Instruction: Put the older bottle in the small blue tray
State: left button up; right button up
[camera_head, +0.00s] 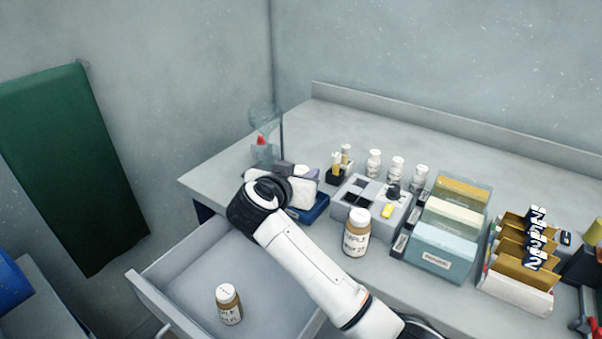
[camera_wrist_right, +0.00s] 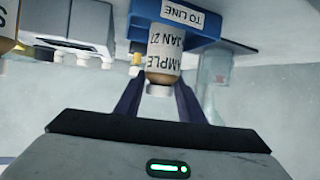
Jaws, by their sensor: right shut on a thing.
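My right gripper (camera_wrist_right: 160,88) is shut on a brown bottle (camera_wrist_right: 163,62) with a white cap and a label reading about "SAMPLE JAN 27". In the right wrist view the bottle overlaps the blue tray (camera_wrist_right: 200,30), marked "TO LINE"; I cannot tell whether it touches the tray floor. In the head view my right wrist hides the held bottle, and part of the small blue tray (camera_head: 318,211) shows beside it. Another brown bottle (camera_head: 356,236) stands on the bench, right of the tray. My left gripper is not in view.
An open drawer (camera_head: 195,272) holds another labelled brown bottle (camera_head: 229,307). A grey rack (camera_head: 370,203), small white bottles (camera_head: 396,168), a teal box (camera_head: 440,255) and an organizer (camera_head: 515,290) fill the bench to the right. A clear container (camera_head: 265,150) stands behind the tray.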

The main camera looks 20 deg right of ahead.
jog(key=o, duration=1)
jog(key=shift+f, duration=0.1)
jog(key=shift+o, duration=0.2)
jog(key=v, duration=1.2)
